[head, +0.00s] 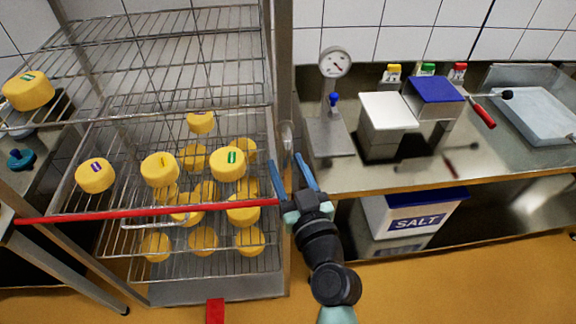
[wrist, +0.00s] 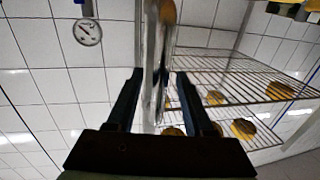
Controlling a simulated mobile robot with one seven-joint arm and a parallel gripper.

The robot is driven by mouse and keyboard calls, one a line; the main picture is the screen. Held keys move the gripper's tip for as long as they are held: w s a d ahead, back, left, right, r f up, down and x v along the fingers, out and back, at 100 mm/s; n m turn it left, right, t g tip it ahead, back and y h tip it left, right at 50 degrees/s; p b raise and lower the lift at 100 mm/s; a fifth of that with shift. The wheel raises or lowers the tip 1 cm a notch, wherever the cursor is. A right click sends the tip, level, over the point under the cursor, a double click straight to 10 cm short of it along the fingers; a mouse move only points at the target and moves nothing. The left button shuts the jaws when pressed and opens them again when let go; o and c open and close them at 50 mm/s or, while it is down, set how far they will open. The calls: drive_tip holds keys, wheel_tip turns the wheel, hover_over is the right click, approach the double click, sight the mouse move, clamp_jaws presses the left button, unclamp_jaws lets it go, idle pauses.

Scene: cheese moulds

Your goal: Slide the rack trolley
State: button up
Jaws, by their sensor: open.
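The rack trolley (head: 283,60) is a metal frame with wire shelves on the left in the head view. Several yellow cheeses sit on its shelves, and a red bar (head: 150,214) runs across its front. My gripper (head: 284,160) is open at the trolley's right front post, its two blue fingers pointing up and away. In the wrist view the post (wrist: 152,40) rises between the fingers of my gripper (wrist: 159,76), with wire shelves to the right. I cannot tell whether either finger touches the post.
A steel counter (head: 350,180) stands right of the trolley, with a gauge (head: 335,62), boxes and a red-handled tool (head: 480,113) on it. A salt bin (head: 415,215) sits beneath. A red block (head: 215,311) is at the trolley's foot. Orange floor (head: 470,290) is open at front right.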

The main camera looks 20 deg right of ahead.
clamp_jaws()
idle(1.3)
